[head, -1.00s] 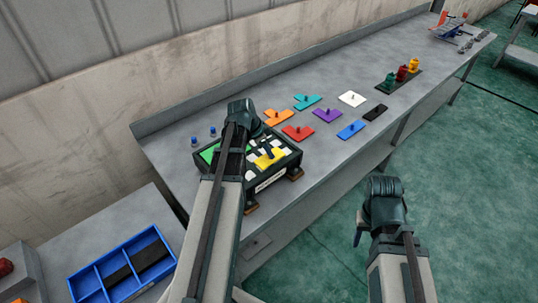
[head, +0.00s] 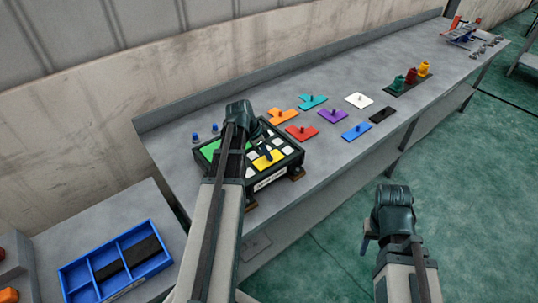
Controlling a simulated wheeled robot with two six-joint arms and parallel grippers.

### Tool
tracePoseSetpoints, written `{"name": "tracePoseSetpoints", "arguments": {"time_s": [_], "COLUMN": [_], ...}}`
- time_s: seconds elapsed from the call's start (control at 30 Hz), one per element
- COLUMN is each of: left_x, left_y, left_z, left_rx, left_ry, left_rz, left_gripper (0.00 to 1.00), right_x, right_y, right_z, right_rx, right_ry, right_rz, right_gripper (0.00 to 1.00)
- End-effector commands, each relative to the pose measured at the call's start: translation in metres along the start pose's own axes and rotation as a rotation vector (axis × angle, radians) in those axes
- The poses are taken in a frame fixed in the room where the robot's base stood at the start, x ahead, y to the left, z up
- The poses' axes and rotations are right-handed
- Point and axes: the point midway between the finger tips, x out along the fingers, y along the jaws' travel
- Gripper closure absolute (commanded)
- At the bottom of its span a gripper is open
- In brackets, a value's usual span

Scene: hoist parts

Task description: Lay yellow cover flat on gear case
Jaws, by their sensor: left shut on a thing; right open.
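The gear case (head: 287,168) is a black-framed box near the front edge of the bench, with white squares and a green cover (head: 209,151) on its top. The yellow cover (head: 276,155) is at the right part of the case top, at the tips of my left gripper (head: 266,151). My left gripper is shut on it; my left wrist and forearm hide much of the case. Whether the cover touches the case or hangs just above it I cannot tell. My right gripper (head: 368,240) is open and empty, out over the green floor.
Orange (head: 283,117), teal (head: 312,102), red (head: 301,133), purple (head: 332,116), white (head: 359,100), blue (head: 356,132) and black (head: 383,116) knobbed plates lie right of the case. Blue knobs (head: 196,138) stand behind it. A blue tray (head: 90,274) sits lower left.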

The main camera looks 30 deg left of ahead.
Motion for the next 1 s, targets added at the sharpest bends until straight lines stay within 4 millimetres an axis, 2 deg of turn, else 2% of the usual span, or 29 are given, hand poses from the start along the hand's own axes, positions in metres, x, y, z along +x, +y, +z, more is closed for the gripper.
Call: {"name": "tracePoseSetpoints", "arguments": {"time_s": [0.13,0.17,0.3,0.73,1.0], "left_x": [0.005,0.003,0.003,-0.001,-0.027], "left_y": [0.000,0.000,0.000,0.000,0.001], "left_z": [0.002,0.001,0.001,-0.001,-0.002], "left_rx": [0.000,0.000,0.000,0.000,0.000], "left_ry": [0.000,0.000,0.000,0.000,0.000], "left_rz": [0.000,0.000,0.000,0.000,0.000], "left_gripper": [1.00,0.76,0.51,0.51,0.51], "right_x": [0.005,0.003,0.003,-0.001,-0.026], "right_y": [0.000,0.000,0.000,0.000,0.003], "right_z": [0.000,0.000,0.000,0.000,0.002], "right_rx": [0.000,0.000,0.000,0.000,0.000], "right_ry": [0.000,0.000,0.000,0.000,0.000], "right_rz": [0.000,0.000,0.000,0.000,0.000], "right_gripper": [0.51,0.51,0.51,0.51,0.51]}}
